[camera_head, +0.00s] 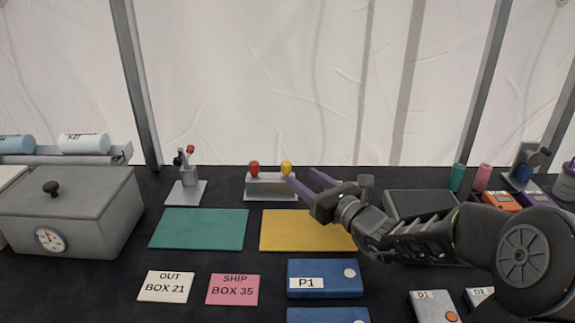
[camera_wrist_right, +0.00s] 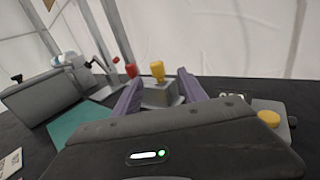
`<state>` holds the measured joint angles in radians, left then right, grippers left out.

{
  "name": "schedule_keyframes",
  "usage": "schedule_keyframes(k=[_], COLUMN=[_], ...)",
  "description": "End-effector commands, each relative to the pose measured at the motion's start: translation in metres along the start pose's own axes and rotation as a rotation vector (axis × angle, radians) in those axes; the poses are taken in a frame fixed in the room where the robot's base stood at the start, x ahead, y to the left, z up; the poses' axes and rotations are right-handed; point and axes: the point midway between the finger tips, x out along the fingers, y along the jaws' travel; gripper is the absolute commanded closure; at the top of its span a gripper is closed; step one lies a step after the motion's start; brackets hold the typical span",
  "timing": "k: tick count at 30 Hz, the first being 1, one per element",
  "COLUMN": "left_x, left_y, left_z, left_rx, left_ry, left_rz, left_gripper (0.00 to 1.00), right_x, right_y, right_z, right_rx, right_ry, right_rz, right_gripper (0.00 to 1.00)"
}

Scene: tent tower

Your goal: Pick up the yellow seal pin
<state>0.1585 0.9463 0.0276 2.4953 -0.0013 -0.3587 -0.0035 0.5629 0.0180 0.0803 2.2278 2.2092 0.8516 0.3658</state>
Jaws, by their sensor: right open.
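The yellow seal pin (camera_head: 286,168) stands upright in the right side of a small grey holder (camera_head: 270,187) at the back of the table. A red pin (camera_head: 254,169) stands in the same holder to its left. My right gripper (camera_head: 305,178) is open and empty, with purple fingers pointing at the holder from the right. In the right wrist view the yellow pin (camera_wrist_right: 158,70) shows ahead, between the two open fingers (camera_wrist_right: 157,88) and beyond their tips. The red pin (camera_wrist_right: 131,71) shows by the left finger. My left gripper is not in view.
A green mat (camera_head: 200,228) and a yellow mat (camera_head: 290,231) lie in front of the holder. A grey box with a dial (camera_head: 75,212) stands at the left. A grey stand with a lever (camera_head: 187,185) is left of the holder. Blue boxes (camera_head: 325,279) lie in front.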

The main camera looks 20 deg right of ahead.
Motion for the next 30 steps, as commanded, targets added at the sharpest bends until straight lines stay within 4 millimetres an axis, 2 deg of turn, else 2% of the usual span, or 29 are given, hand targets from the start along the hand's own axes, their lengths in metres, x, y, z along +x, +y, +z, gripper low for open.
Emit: schedule_keyframes(k=[8,16,26,30], left_x=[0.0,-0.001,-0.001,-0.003], left_y=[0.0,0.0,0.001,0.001], left_z=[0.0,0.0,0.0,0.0], left_rx=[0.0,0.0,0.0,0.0], left_ry=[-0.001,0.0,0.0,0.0], left_rz=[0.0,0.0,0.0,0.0], left_gripper=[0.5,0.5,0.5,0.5], right_x=[0.001,0.024,0.027,0.038], right_y=[0.0,0.0,0.001,0.002], right_z=[0.0,0.0,0.0,0.0], right_rx=[0.0,0.0,0.0,0.002], right_ry=[0.0,0.0,0.0,0.0], right_rz=[0.0,0.001,0.0,0.001], right_gripper=[0.5,0.5,0.5,0.5])
